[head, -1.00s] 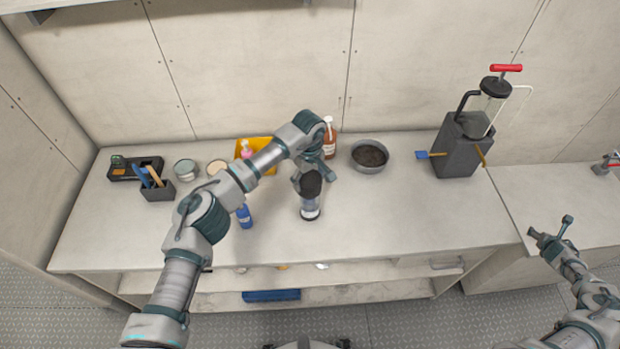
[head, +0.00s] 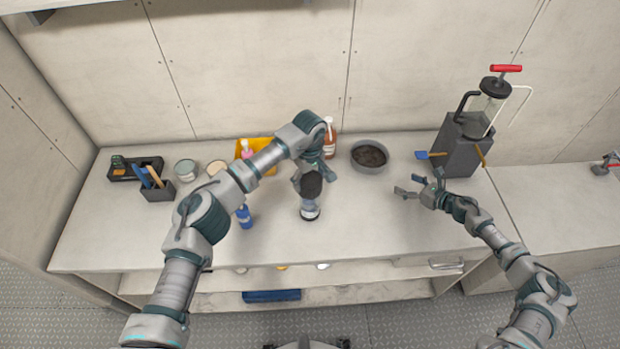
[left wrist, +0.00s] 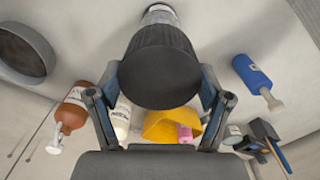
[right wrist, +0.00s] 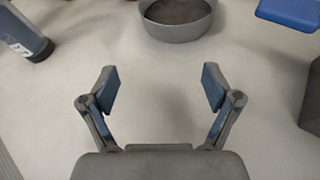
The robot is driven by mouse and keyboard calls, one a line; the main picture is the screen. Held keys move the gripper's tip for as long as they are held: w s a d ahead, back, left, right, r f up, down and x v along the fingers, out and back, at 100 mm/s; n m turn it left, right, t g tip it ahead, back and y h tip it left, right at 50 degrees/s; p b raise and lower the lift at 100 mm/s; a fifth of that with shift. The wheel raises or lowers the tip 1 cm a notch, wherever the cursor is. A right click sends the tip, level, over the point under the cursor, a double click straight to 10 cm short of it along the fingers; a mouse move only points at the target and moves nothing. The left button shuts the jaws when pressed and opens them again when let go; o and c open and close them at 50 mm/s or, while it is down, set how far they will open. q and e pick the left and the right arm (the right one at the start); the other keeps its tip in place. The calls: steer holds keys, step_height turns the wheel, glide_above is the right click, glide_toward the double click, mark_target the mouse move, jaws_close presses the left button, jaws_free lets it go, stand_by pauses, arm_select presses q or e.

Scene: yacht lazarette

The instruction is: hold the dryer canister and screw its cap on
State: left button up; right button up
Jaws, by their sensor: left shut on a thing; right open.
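The dryer canister (head: 309,210), a clear blue-grey cylinder with a white label, stands upright on the counter near the middle. Its lower part shows in the right wrist view (right wrist: 24,32). A black ridged cap (head: 311,184) sits at its top; I cannot tell whether it is screwed down. In the left wrist view the cap (left wrist: 163,68) fills the space between the fingers. My left gripper (head: 304,178) is shut on the cap from the far side. My right gripper (head: 410,184) is open and empty above the counter, right of the canister and apart from it.
A grey bowl (head: 369,156) of dark material stands behind, between the grippers. A brown bottle (head: 329,138), a yellow bin (head: 264,146) and a blue bottle (head: 244,217) are near the left arm. A dark pump unit (head: 458,150) stands at right.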

steer(key=s+a+n+y, duration=0.1)
steer(key=a, duration=0.3)
steer(key=s+a+f+n+g+y, duration=0.1)
steer(key=a, duration=0.4)
steer(key=s+a+n+g+y, duration=0.1)
steer(key=a, duration=0.4)
steer(key=shift+s+a+f, duration=0.25)
steer(key=shift+s+f, duration=0.1)
steer(key=n+g+y, duration=0.1)
steer(key=n, duration=0.1)
glide_toward(318, 211)
steer(key=shift+w+a+f, duration=0.15)
steer(key=shift+w+a, duration=0.75)
steer(key=shift+w, duration=0.05)
steer(key=shift+s+a+f, duration=0.1)
steer(key=shift+s+f, duration=0.05)
steer(key=shift+s, duration=0.2)
steer(key=x, duration=1)
steer(key=shift+w+f, duration=0.1)
steer(key=shift+d, duration=0.3)
steer(key=c, duration=1)
steer(key=shift+o, duration=0.2)
steer(key=shift+a, duration=0.1)
